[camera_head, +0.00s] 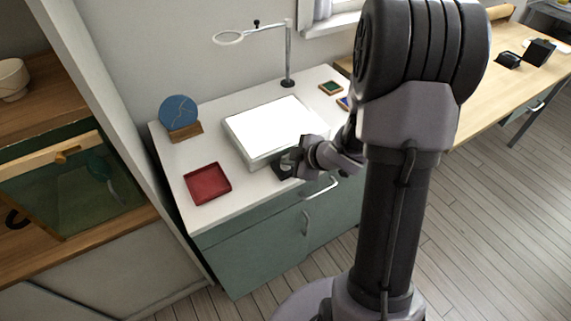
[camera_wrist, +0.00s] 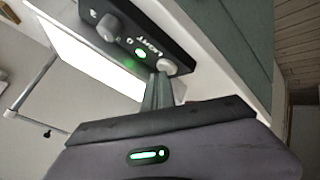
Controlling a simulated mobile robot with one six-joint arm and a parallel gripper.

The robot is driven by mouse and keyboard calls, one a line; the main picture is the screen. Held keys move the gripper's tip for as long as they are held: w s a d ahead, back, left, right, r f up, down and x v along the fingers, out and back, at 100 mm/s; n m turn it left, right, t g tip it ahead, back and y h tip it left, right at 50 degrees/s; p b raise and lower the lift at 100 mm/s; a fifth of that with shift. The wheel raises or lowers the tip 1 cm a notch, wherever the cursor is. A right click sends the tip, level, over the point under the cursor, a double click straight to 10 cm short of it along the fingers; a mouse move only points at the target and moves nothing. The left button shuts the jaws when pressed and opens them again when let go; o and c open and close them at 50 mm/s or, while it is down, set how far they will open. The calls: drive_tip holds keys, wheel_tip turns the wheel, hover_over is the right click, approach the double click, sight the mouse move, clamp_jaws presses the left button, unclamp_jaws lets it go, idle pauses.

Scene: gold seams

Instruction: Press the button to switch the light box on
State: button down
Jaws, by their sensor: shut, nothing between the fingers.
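The light box (camera_head: 262,128) stands on the white counter, and its top glows bright white. It also shows bright in the wrist view (camera_wrist: 88,52). A black control box (camera_head: 281,172) sits at its front edge. In the wrist view the control box (camera_wrist: 125,20) bears the word LIGHT, a grey knob (camera_wrist: 108,28), a lit green lamp (camera_wrist: 141,54) and a round pale button (camera_wrist: 167,67). My gripper (camera_wrist: 160,80) is shut and empty, its fingertips at the button's edge. I cannot tell whether they touch it. In the head view my gripper (camera_head: 292,160) partly hides the control box.
A red tray (camera_head: 207,184) and a blue disc on a wooden stand (camera_head: 180,118) are left of the light box. A magnifier lamp (camera_head: 288,60) stands behind it. A small green-topped item (camera_head: 331,88) lies at the back right. A tall cabinet borders the left.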

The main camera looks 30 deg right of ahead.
sight(288, 167)
drive_tip(key=shift+r+p, duration=0.45)
drive_tip(key=shift+p, duration=0.1)
wheel_tip(288, 167, up, 6)
drive_tip(key=p, duration=0.6)
